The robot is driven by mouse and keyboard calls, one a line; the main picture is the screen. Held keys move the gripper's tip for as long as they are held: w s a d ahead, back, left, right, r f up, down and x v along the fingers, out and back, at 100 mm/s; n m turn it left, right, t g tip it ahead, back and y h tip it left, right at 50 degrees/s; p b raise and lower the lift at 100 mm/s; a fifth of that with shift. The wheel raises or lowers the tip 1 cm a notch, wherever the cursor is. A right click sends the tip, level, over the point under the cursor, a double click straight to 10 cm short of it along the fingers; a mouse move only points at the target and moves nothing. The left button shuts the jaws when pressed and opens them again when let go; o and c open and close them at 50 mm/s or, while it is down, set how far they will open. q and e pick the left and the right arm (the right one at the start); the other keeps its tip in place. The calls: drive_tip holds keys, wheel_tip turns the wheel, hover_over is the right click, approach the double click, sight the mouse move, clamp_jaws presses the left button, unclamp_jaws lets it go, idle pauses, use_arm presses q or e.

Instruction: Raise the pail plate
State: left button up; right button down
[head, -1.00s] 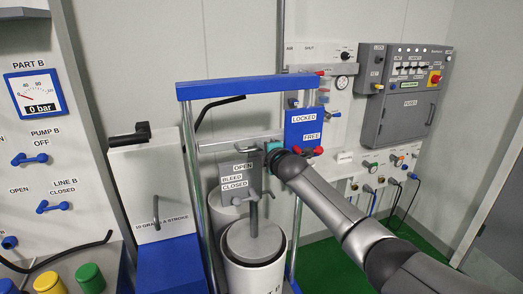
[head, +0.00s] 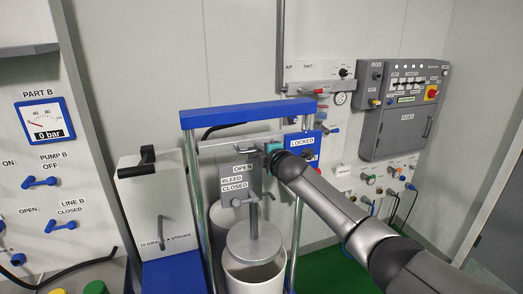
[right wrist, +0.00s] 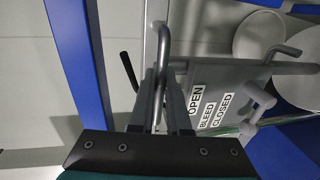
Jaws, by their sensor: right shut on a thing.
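The pail plate (head: 254,243) is a round grey disc on a rod, hanging level above the open mouth of a white pail (head: 254,279), inside a frame with two steel posts and a blue top bar (head: 248,115). A grey block (head: 241,174) with OPEN, BLEED and CLOSED labels sits above the plate; it also shows in the right wrist view (right wrist: 215,105). My right gripper (head: 273,151) is shut on a bent metal handle (right wrist: 163,45) beside this block. In the right wrist view its fingers (right wrist: 160,105) lie on both sides of the handle. My left gripper is not in view.
A blue panel with a LOCKED label (head: 302,142) stands right behind my right gripper. A white cabinet (head: 158,205) with a black handle is left of the frame. A second white pail (head: 229,212) stands behind. A grey control box (head: 402,112) hangs on the wall at right.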

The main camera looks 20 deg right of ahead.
drive_tip(key=shift+r, duration=0.25)
drive_tip(key=c, duration=0.9)
unclamp_jaws()
drive_tip(key=shift+f, duration=0.25)
drive_tip(key=b+v, duration=0.1)
drive_tip(key=v, duration=1.4)
drive_tip(key=shift+s, duration=0.1)
